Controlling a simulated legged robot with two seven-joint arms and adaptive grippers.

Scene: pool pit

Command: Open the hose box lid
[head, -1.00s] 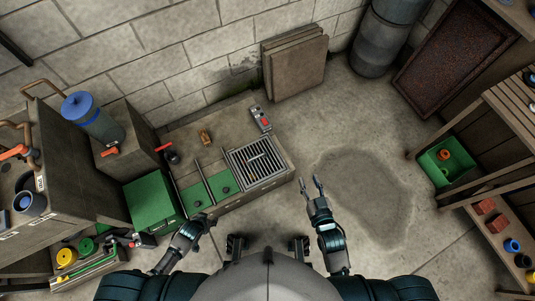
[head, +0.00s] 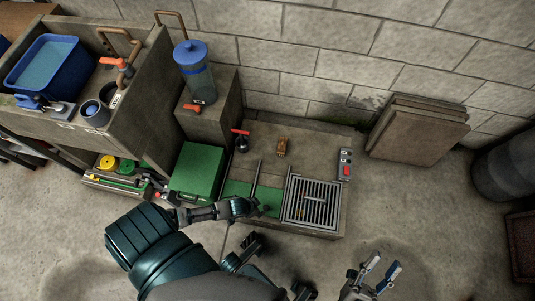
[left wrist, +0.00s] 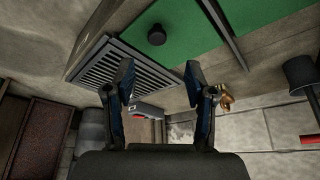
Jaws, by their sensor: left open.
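A green box (head: 198,172) with a flat, closed-looking top stands left of the low concrete bench in the head view. I take it for the hose box. My left gripper (head: 252,207) is right of this box, above or near the green panel (head: 232,191) let into the bench; contact cannot be told. In the left wrist view my left gripper (left wrist: 159,78) is open with nothing between its fingers. The green panel (left wrist: 185,30) with a black knob (left wrist: 156,34) lies ahead of it. My right gripper (head: 376,273) is open and empty over the floor at lower right.
A metal grate (head: 312,203) lies right of the green panel. A control box with red button (head: 346,170), a brass piece (head: 282,147) and a red-handled valve (head: 240,138) sit on the bench. A blue-lidded canister (head: 194,75) stands behind the green box.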

